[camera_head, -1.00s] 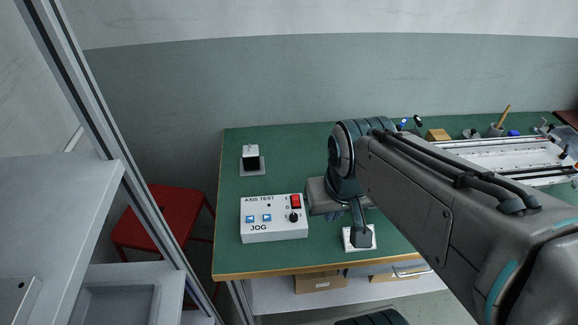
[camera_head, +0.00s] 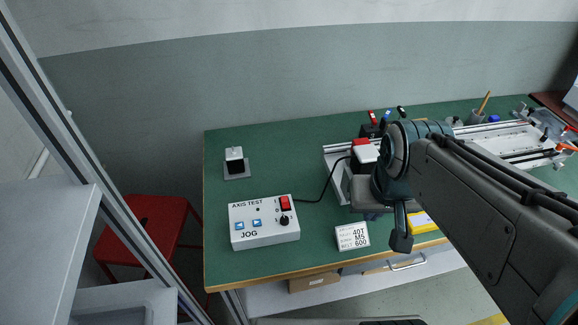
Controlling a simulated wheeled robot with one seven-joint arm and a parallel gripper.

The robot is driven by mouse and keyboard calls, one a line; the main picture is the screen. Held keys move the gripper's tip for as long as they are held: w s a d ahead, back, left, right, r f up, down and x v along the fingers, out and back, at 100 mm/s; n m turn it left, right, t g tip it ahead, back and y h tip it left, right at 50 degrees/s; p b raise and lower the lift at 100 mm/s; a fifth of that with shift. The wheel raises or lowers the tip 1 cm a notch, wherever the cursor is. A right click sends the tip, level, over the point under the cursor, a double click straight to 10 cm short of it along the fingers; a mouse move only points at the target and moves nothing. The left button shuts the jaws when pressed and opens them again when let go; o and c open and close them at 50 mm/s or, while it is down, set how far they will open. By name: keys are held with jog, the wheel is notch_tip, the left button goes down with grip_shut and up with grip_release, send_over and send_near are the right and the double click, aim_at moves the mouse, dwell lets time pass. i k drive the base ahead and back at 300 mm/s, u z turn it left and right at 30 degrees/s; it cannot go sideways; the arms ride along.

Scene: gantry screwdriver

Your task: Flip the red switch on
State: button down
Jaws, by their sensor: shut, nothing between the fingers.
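The red switch (camera_head: 285,203) is a rocker at the top right of the white control box (camera_head: 252,235), which is marked AXIS TEST and JOG. Its on or off position is too small to tell. A black knob (camera_head: 284,221) sits just below it, and two blue arrow buttons are at the left of the same face. My gripper (camera_head: 371,216) is to the right of the box, apart from it, above the green table. Its fingers are small and mostly hidden under the hand; they look shut and empty.
A white label block (camera_head: 352,236) stands right of the control box. A black cable runs from the box to a white machine (camera_head: 334,163) behind my wrist. The green table (camera_head: 285,160) is clear behind the box.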

aim_at(284, 202)
jog(key=k, duration=0.95)
jog(key=u, duration=0.4)
jog(key=i, duration=1)
